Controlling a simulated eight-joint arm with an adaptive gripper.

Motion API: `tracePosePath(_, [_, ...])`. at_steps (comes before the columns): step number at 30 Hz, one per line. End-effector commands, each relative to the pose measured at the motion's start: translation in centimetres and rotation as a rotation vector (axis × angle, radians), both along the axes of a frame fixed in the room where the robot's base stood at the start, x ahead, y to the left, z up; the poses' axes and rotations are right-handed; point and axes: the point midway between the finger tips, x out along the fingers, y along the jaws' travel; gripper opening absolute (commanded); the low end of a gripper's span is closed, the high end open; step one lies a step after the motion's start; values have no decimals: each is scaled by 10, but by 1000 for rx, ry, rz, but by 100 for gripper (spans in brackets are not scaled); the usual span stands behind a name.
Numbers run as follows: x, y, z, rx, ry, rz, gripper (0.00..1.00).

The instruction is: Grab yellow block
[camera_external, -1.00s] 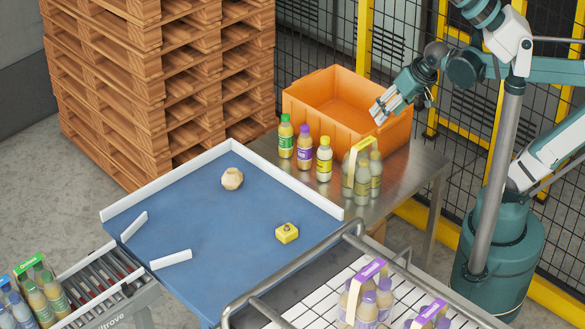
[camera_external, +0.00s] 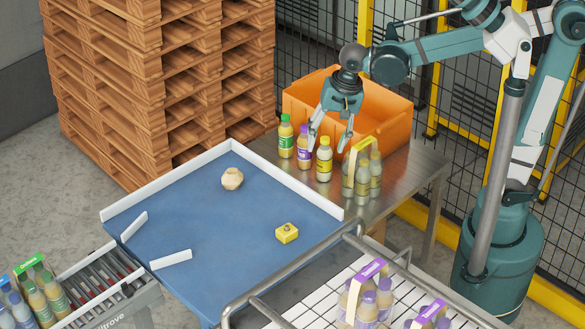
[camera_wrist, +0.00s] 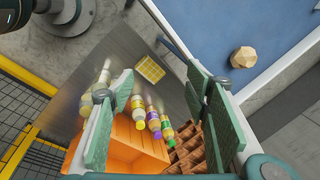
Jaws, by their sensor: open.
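The yellow block (camera_external: 287,233) sits on the blue tabletop (camera_external: 215,250), right of its middle, with a small round feature on top. I cannot make it out in the wrist view. My gripper (camera_external: 328,146) is open and empty, pointing down above the bottles at the front of the orange crate. It is up and to the right of the block, well apart from it. In the wrist view the two green-padded fingers (camera_wrist: 165,120) are spread wide, with nothing held between them.
A beige faceted piece (camera_external: 232,179) lies on the blue top. Green-, purple- and yellow-capped bottles (camera_external: 304,150) and a yellow-handled bottle pack (camera_external: 362,172) stand beside the orange crate (camera_external: 385,140). White rails (camera_external: 170,180) edge the blue top. A metal tube frame (camera_external: 290,275) borders it in front.

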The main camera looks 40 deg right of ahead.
Motion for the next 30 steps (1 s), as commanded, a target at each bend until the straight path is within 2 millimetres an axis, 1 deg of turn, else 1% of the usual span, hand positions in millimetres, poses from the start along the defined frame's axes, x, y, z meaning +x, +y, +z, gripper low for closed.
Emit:
tracePosePath(1, [-1, 17, -2, 1, 16, -17, 47])
tracePosePath(8, [-13, 82, -15, -5, 94, -140, 47])
tracePosePath(12, [-25, 122, -24, -18, 136, -216, 47])
tracePosePath(14, [-31, 138, -28, -25, 152, -249, 47])
tracePosePath(15, [-36, 150, -32, -30, 162, -270, 47])
tracePosePath(18, [-47, 177, -39, -45, 184, -325, 47])
tracePosePath(21, [-59, 200, -47, -59, 202, -374, 47])
tracePosePath(24, [-69, 217, -53, -72, 214, -412, 47])
tracePosePath(27, [-75, 228, -57, -79, 220, -438, 47])
tracePosePath(30, [-78, 232, -59, -84, 223, -451, 47])
